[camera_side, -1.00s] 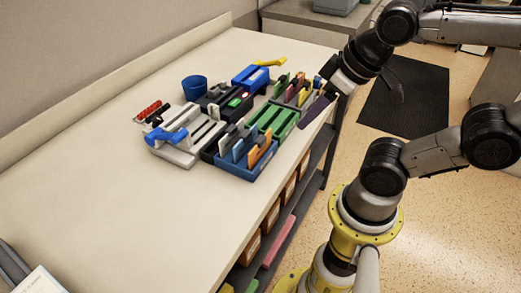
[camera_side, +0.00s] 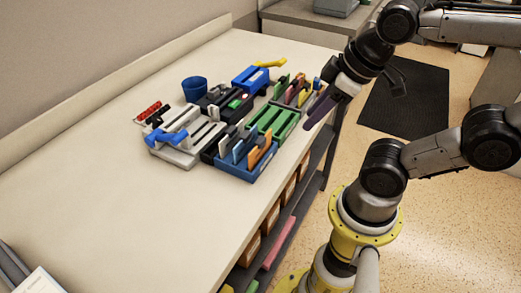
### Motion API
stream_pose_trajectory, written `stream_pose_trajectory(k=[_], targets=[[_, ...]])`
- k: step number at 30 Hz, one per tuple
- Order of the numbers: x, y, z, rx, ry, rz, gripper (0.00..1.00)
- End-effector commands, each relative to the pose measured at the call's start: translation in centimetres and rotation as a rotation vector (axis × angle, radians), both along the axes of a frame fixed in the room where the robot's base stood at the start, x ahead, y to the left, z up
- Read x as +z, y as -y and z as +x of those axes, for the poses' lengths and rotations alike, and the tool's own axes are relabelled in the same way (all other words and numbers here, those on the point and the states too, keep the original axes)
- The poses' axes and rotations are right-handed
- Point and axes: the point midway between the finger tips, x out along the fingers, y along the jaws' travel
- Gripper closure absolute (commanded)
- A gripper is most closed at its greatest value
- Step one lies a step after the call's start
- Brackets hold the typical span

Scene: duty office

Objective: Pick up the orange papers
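The orange papers (camera_side: 260,155) stand upright in the front slot of the blue tray (camera_side: 240,174), at the near right of the group on the table. Blue and grey-white upright pieces stand behind them in the same tray. My gripper (camera_side: 334,93) is up and to the right of the orange papers, near the table's right edge and apart from them. A flat dark purple piece (camera_side: 320,108) hangs from its tip and looks held there. The fingers themselves are too small to make out.
The table's front left (camera_side: 130,220) is clear.

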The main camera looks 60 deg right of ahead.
Motion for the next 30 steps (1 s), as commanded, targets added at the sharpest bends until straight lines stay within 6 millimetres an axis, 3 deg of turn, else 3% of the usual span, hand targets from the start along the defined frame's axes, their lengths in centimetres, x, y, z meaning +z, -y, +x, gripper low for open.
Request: stream_pose_trajectory(k=[8,17,22,30], targets=[[3.2,-0.2,2.0,0.586,-0.114,-0.249,0.64],[4.6,-0.9,8.1,1.252,-0.307,-0.363,0.64],[3.5,-1.3,10.8,1.323,-0.368,-0.331,0.64],[0.5,-1.5,11.1,1.332,-0.398,-0.311,0.64]])
